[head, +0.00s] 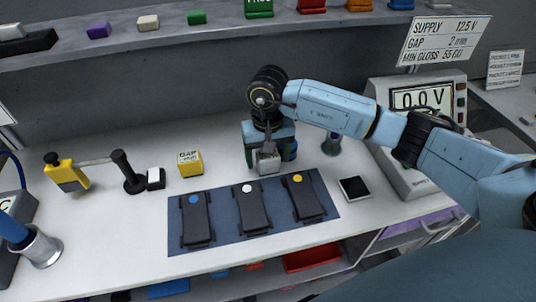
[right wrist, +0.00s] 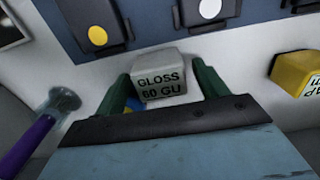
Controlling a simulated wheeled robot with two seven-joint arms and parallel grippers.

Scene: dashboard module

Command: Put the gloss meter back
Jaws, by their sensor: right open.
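The gloss meter is a small grey-white block under my right gripper in the head view (head: 269,166). In the right wrist view the gloss meter (right wrist: 158,82) shows the text "GLOSS 60 GU". My right gripper (head: 267,157) points down over it. In the wrist view its green fingers (right wrist: 166,80) are open, one to each side of the block. A gap shows at least on the right side; contact on the left is unclear. My left gripper is not in view.
A blue mat (head: 232,250) with three dark panels lies in front. A yellow GAP block (head: 190,163) stands to the left. A black tile with a pale border (head: 355,188) lies right of the mat. A meter reading 0.0 V (head: 421,98) stands at right, and a shelf (head: 130,45) runs behind.

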